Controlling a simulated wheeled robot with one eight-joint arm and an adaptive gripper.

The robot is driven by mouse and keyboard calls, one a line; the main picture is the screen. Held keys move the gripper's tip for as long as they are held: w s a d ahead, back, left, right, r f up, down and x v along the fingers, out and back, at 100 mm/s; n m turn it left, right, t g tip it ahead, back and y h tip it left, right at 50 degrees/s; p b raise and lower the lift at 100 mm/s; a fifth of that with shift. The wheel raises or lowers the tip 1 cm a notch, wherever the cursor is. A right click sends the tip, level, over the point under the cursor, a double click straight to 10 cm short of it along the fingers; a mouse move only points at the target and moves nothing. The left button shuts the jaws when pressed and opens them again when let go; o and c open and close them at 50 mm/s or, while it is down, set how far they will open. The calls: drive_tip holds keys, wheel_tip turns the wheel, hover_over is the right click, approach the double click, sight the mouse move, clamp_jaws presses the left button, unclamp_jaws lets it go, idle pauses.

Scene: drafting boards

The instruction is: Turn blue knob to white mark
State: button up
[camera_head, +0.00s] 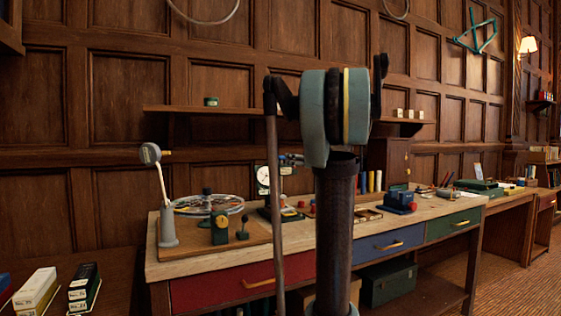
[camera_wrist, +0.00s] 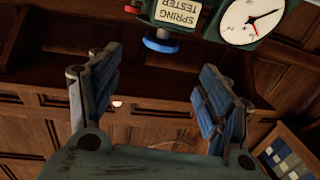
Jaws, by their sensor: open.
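A white dial (camera_wrist: 252,20) with a red and dark needle is on the same body. My gripper (camera_wrist: 160,62) is open and empty, its two blue-grey fingers wide apart. The knob appears between and beyond the fingertips, with no visible contact. The white mark cannot be made out. In the head view the tester's dial (camera_head: 263,177) shows behind my arm, which hides part of the tester; my gripper is not clearly visible there.
The bench (camera_head: 430,211) carries a spoked wheel (camera_head: 208,205), a dial gauge on a grey stand (camera_head: 167,229), a small green device (camera_head: 219,228) and a blue device with a red knob (camera_head: 399,200). A wall shelf (camera_head: 200,109) runs behind.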

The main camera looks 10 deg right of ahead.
sight(281, 157)
drive_tip(key=x, duration=1.3)
drive_tip(key=shift+w+a, duration=0.2)
drive_tip(key=shift+w, duration=0.05)
drive_tip(key=c, duration=1.1)
